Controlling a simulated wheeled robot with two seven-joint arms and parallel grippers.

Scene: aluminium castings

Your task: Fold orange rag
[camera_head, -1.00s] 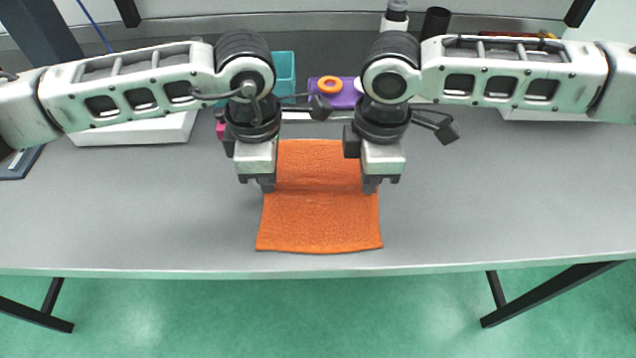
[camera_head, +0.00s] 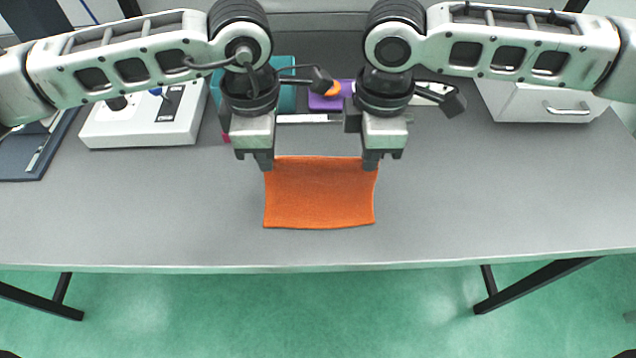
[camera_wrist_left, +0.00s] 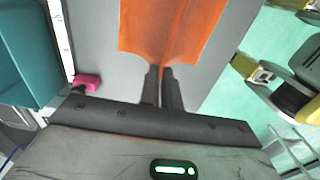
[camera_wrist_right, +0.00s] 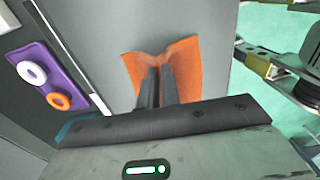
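The orange rag (camera_head: 319,195) lies as a rough rectangle in the middle of the grey table. My left gripper (camera_head: 265,168) is shut on its far left corner, and my right gripper (camera_head: 371,167) on its far right corner. The far edge runs between them and looks slightly raised. In the left wrist view the rag (camera_wrist_left: 170,28) is pinched between the fingers (camera_wrist_left: 160,72). In the right wrist view the rag (camera_wrist_right: 185,68) gathers around the closed fingers (camera_wrist_right: 158,72). I cannot tell how the layers lie beneath.
A white control box (camera_head: 145,122) stands at the left and a white drawer unit (camera_head: 545,104) at the right. A teal bin (camera_head: 285,98) and a purple block (camera_wrist_right: 50,75) with rings are behind the grippers. The table's front and both sides of the rag are clear.

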